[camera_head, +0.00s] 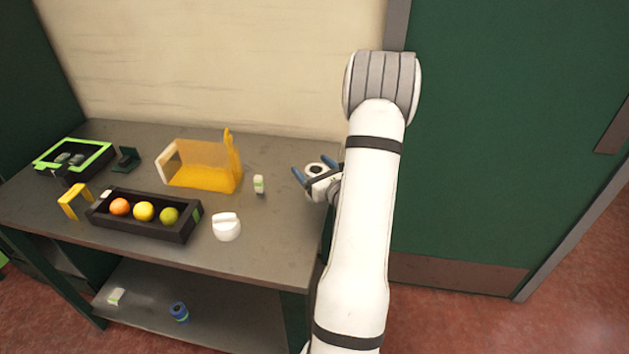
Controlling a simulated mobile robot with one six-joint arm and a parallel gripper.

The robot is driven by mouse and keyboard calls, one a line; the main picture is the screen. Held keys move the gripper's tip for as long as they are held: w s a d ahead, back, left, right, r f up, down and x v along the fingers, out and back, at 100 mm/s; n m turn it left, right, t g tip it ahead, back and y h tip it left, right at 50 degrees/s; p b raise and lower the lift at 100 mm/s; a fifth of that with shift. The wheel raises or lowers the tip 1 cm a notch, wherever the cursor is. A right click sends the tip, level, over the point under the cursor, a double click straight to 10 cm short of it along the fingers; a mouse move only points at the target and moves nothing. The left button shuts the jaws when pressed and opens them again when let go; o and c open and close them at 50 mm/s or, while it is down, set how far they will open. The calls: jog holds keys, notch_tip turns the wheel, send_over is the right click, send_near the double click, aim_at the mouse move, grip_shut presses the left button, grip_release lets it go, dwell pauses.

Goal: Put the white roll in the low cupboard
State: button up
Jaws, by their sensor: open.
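A rounded white object with a raised ridge on top (226,228), which may be the white roll, sits on the grey table near its front edge. My gripper (318,174) is to its right and farther back, over the table's right end, with its blue-tipped fingers apart. A white round part with a dark centre shows between the fingers; I cannot tell whether it is part of my gripper or a separate thing. Under the table top is an open low compartment with a grey shelf (225,315). No cupboard door shows there.
A black tray (140,233) holds an orange, a yellow and a green fruit. Behind are a yellow container (205,178), a small white-green bottle (259,185) and a green-rimmed box (100,150). A blue can (179,312) and small box (116,296) stand on the low shelf.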

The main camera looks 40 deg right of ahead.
jog(key=shift+w, duration=0.2)
jog(key=c, duration=1.2)
